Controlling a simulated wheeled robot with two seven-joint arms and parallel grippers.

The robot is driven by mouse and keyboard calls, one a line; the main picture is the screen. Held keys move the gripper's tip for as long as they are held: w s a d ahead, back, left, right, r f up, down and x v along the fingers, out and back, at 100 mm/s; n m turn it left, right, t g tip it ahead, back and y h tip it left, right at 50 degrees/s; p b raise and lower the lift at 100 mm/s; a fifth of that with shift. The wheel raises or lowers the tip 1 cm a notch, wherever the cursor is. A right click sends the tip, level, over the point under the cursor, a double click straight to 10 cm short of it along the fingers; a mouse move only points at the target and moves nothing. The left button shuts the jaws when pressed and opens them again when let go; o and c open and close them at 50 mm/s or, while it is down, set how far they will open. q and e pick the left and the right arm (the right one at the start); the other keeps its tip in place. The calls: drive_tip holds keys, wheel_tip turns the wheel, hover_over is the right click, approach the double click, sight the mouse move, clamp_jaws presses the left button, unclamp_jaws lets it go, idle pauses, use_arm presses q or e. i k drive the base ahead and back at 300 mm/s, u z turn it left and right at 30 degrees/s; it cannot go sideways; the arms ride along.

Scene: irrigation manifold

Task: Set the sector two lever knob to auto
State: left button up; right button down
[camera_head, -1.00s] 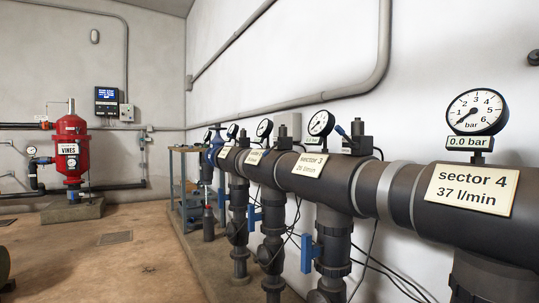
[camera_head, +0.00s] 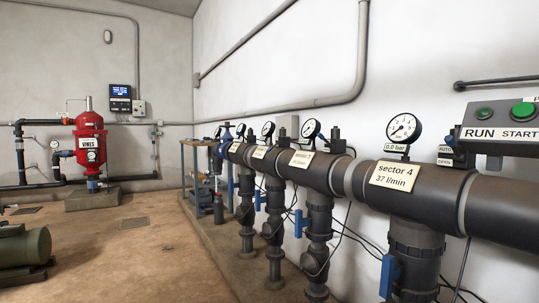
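A thick grey manifold pipe (camera_head: 436,186) runs along the white wall at right and recedes to the left. Its nearest label reads sector 4 (camera_head: 394,176), 37 l/min, below a round gauge (camera_head: 403,128) showing 0.0 bar. Farther along are more plates, including a sector 3 label (camera_head: 302,160) and a smaller one beyond it (camera_head: 260,152), too small to read. Dark valve heads with small levers (camera_head: 335,140) stand on the pipe, and the farther ones are small and partly hidden. I cannot tell the sector two knob or its setting. Neither gripper is in view.
A control box (camera_head: 500,126) marked RUN and START with green buttons is at right. Blue handles (camera_head: 390,275) stick out from the downpipes. A red VINES tank (camera_head: 90,145) stands at back left. A green motor (camera_head: 25,250) sits at lower left. The brown floor (camera_head: 140,260) between is open.

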sight(270, 149)
drive_tip(key=z, duration=0.05)
drive_tip(key=k, duration=0.8)
drive_tip(key=u, duration=0.6)
drive_tip(key=i, duration=1.85)
drive_tip(key=z, duration=0.7)
